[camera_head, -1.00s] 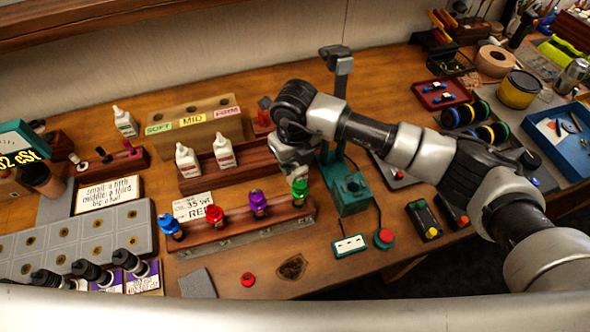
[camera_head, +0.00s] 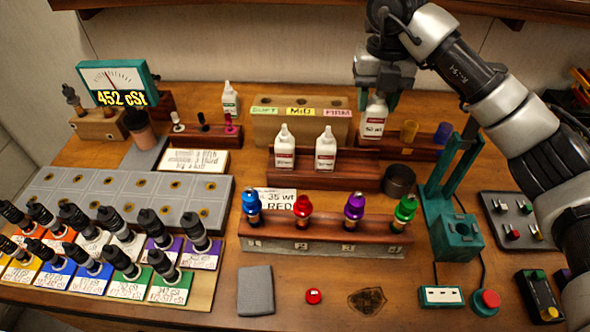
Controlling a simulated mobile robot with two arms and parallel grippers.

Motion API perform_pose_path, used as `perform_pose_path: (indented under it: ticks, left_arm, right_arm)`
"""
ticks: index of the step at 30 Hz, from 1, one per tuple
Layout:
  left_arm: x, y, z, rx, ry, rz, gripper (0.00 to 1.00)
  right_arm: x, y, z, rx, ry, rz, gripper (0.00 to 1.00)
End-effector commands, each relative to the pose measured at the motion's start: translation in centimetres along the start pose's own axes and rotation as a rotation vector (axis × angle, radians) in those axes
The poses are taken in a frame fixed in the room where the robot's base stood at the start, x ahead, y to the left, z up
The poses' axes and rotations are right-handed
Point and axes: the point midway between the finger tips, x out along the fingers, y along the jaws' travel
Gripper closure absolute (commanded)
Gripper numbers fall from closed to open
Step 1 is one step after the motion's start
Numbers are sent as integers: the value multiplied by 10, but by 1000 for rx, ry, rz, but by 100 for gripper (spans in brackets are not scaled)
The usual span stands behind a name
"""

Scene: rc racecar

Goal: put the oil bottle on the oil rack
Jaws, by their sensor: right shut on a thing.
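My right gripper (camera_head: 382,92) points down and is shut on a white oil bottle (camera_head: 374,121) with a red-and-white label. My left gripper is not in view.
A dark round cup (camera_head: 398,180) stands by the oil rack's right end. The green press (camera_head: 455,235) is at right. Colored shocks stand on a front rack (camera_head: 325,239). The labelled SOFT/MID/FIRM block (camera_head: 263,128) is behind. Another white bottle (camera_head: 230,99) stands back left.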

Motion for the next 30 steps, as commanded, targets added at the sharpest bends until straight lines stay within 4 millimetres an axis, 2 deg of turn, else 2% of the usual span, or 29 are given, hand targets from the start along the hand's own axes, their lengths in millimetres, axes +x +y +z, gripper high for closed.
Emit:
perform_pose_path:
  ticks: [4, 13, 19, 24, 30]
  left_arm:
    - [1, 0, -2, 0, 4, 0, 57]
    - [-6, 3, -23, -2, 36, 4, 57]
    - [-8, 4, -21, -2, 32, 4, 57]
    - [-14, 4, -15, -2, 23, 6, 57]
    - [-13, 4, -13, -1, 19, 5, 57]
  right_arm:
    - [5, -4, 1, 15, 4, 2, 82]
    - [54, -3, 0, 12, 4, 2, 82]
    - [70, -3, 0, 11, 3, 1, 82]
    - [94, -3, 0, 12, 4, 0, 82]
    - [98, -3, 1, 11, 0, 0, 82]
